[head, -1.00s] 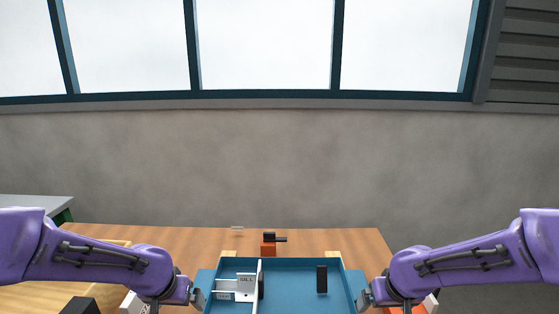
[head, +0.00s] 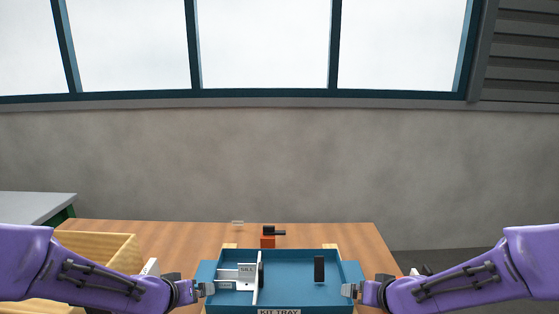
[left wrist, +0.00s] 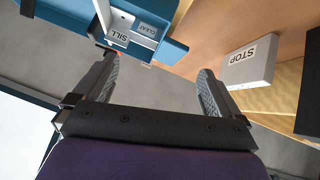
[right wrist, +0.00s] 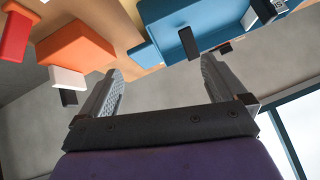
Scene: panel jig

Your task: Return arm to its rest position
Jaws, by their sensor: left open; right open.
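My left gripper (head: 205,289) is at the left edge of the blue kit tray (head: 290,296) in the head view. Its fingers are spread and empty in the left wrist view (left wrist: 155,80). My right gripper (head: 350,290) is at the tray's right edge. It is open and empty in the right wrist view (right wrist: 180,85). Both arms come in low from the sides. Whether either gripper touches the tray cannot be told.
The tray holds white pieces labelled SILL (head: 246,270) and a black block (head: 319,269). A red and black clamp (head: 268,241) stands behind it. A wooden bin (head: 125,252) is at the left. A STOP block (left wrist: 249,62) and an orange box (right wrist: 75,45) show in the wrist views.

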